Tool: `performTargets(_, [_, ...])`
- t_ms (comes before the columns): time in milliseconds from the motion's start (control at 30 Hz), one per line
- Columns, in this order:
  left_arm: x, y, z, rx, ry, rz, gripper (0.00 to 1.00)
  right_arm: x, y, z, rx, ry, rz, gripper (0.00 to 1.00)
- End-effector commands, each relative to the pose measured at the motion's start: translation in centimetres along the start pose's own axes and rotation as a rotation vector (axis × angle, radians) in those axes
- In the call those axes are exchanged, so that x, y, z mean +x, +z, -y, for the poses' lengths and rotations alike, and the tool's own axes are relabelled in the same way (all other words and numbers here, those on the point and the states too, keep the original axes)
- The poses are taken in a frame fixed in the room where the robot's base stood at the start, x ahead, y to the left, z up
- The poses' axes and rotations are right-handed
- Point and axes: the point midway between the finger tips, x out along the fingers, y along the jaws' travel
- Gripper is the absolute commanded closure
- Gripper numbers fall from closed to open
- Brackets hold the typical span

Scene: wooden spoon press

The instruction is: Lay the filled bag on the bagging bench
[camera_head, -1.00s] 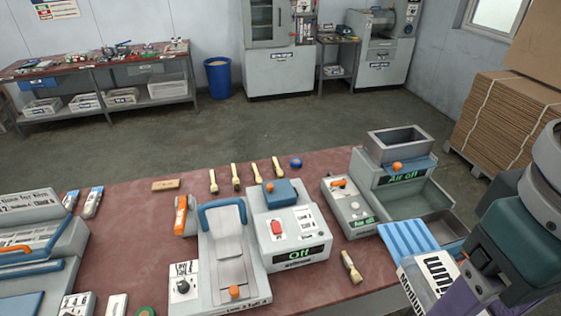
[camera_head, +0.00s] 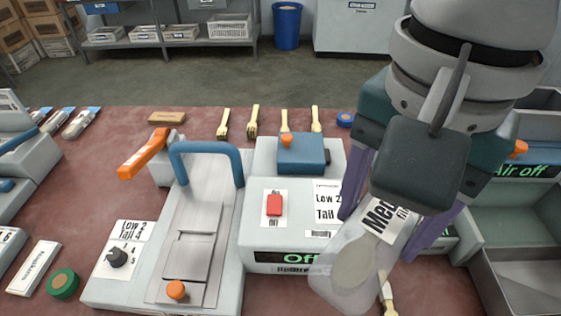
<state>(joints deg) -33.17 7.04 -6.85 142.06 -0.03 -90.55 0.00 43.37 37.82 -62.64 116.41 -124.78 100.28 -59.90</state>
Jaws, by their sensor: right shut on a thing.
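My right gripper (camera_head: 398,215) comes in from the upper right, its purple fingers pointing down. It is shut on a clear bag (camera_head: 335,278) with a white printed label (camera_head: 388,218). A pale, rounded wooden shape (camera_head: 354,262) shows through the bag. The bag hangs tilted in front of the grey machine (camera_head: 262,238) whose display is partly covered; the gripper hides the bag's top. I cannot tell whether the bag touches anything below. A reddish worktop (camera_head: 85,190) lies under the machines; no label in view marks it as the bagging bench. My left gripper is not in view.
A grey press with a blue handle (camera_head: 207,149) stands left of the bag. An orange lever (camera_head: 143,153) sticks up beside it. Several wooden utensils lie along the back; another (camera_head: 388,297) lies by the bag. An "Air off" machine (camera_head: 525,195) stands right.

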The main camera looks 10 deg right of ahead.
Motion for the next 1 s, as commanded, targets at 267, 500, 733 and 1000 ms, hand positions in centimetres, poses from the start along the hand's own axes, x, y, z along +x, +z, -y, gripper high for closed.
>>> performTargets(267, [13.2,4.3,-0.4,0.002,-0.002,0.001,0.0,13.3,0.5,2.1,0.371,0.0,0.003,0.95])
performTargets(500, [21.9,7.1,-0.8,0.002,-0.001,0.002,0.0,21.9,1.1,3.6,0.676,0.006,0.004,0.95])
performTargets(733, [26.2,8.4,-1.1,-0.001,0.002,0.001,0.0,26.2,1.5,4.4,0.864,0.012,0.004,0.95])
performTargets(1000, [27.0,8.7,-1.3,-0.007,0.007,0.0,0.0,27.1,1.5,4.6,0.915,0.014,0.003,0.95])
